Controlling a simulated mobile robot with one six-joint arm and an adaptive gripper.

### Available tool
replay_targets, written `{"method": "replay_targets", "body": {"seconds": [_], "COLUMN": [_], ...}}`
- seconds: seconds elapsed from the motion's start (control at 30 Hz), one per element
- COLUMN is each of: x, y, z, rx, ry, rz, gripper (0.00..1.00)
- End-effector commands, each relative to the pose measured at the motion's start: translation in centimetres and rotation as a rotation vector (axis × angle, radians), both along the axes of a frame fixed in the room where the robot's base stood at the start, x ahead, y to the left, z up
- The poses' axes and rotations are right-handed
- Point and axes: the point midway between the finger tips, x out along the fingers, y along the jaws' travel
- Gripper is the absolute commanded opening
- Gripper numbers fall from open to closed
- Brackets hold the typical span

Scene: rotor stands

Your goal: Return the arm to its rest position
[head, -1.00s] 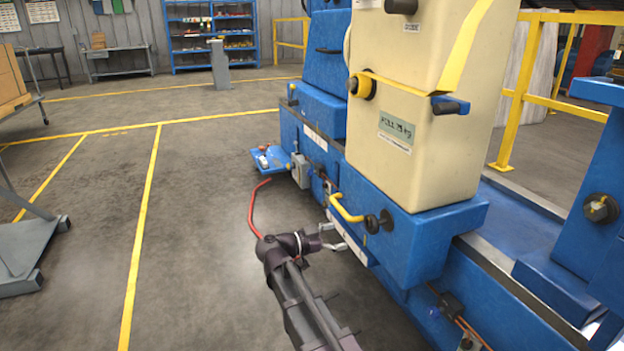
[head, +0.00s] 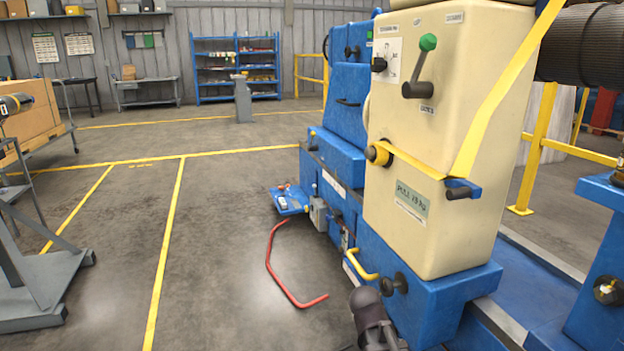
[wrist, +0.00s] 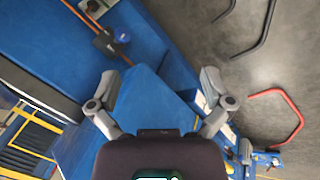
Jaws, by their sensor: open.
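My gripper (wrist: 158,82) shows in the wrist view with its two grey fingers spread wide apart and nothing between them. It is over the blue base of the machine (wrist: 140,88), which fills the middle of that view. In the head view a dark part of my arm (head: 370,318) shows at the bottom edge, in front of the machine's lower blue block. The rest of the arm and the fingers are not seen there.
A cream cabinet (head: 440,150) with a green-knobbed lever stands on the blue base at right. A bent red bar (head: 272,262) lies on the floor to its left. A grey cart (head: 40,285) stands at far left. The floor between is mostly clear, with yellow lines.

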Motion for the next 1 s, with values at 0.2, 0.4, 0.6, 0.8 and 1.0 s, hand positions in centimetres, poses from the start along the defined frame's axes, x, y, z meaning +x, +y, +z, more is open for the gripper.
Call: {"method": "replay_targets", "body": {"seconds": [0.2,0.4,0.6,0.8,1.0], "x": [-2.3,-3.4,-4.1,-4.0,-4.0], "y": [0.8,1.5,2.2,2.2,2.2], "z": [1.1,1.7,2.8,4.5,6.7], "rx": [0.188,0.303,0.390,0.385,0.384], "ry": [0.067,0.084,0.086,0.086,0.086], "rz": [0.154,0.257,0.340,0.337,0.336], "gripper": [1.00,1.00,1.00,1.00,1.00]}}
